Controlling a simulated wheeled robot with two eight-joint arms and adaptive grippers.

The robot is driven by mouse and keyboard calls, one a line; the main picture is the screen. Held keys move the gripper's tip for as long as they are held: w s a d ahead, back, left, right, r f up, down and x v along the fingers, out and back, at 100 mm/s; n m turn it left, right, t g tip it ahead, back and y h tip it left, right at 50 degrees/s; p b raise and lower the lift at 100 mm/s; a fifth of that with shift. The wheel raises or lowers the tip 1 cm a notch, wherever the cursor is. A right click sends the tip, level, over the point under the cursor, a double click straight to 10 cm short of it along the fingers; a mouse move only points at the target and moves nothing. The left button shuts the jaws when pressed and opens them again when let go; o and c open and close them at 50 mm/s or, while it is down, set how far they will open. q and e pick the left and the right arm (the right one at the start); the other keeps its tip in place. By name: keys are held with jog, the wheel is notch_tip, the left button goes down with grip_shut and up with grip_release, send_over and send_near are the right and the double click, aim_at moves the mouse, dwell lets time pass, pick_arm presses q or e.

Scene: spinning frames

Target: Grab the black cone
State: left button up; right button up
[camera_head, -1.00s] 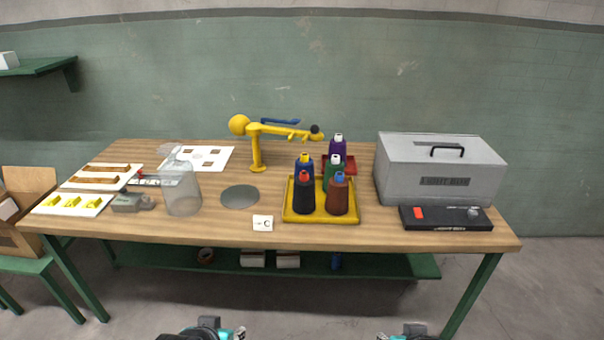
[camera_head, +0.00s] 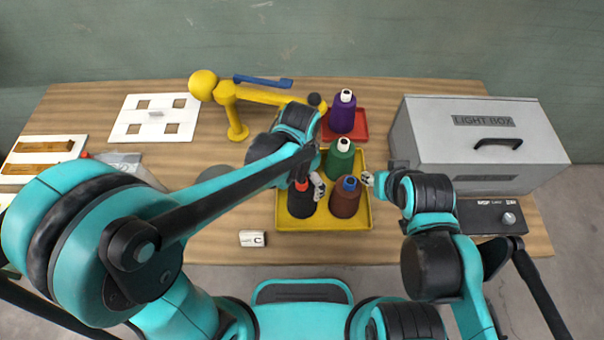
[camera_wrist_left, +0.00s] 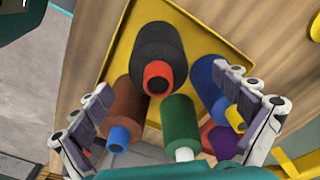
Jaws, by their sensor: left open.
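The black cone (camera_head: 299,206) with a red tip stands at the front left of the yellow tray (camera_head: 325,225). My left gripper (camera_head: 307,180) is above it, partly hiding its top. In the left wrist view the black cone (camera_wrist_left: 146,48) lies ahead between the spread fingers of my left gripper (camera_wrist_left: 168,88); the jaws are open and neither finger appears to touch it. My right gripper (camera_head: 370,178) is at the tray's right edge, beside the brown cone; its jaws are too small to judge.
The brown cone (camera_head: 346,200) stands close right of the black one. A green cone (camera_head: 340,158) is behind, and a blue cone (camera_wrist_left: 203,80) shows in the wrist view. A purple cone (camera_head: 341,115) stands on a red tray. A grey light box (camera_head: 470,140) is at right.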

pick_arm(q)
jog(key=shift+d+f, duration=0.2)
jog(key=shift+d, duration=0.1)
jog(key=f+b, duration=0.1)
jog(key=f, duration=0.1)
jog(key=f+b, duration=0.1)
jog(key=f, duration=0.2)
jog(key=f+b, duration=0.1)
jog(key=f, duration=0.1)
jog(key=shift+a+f, duration=0.25)
jog(key=shift+f, duration=0.05)
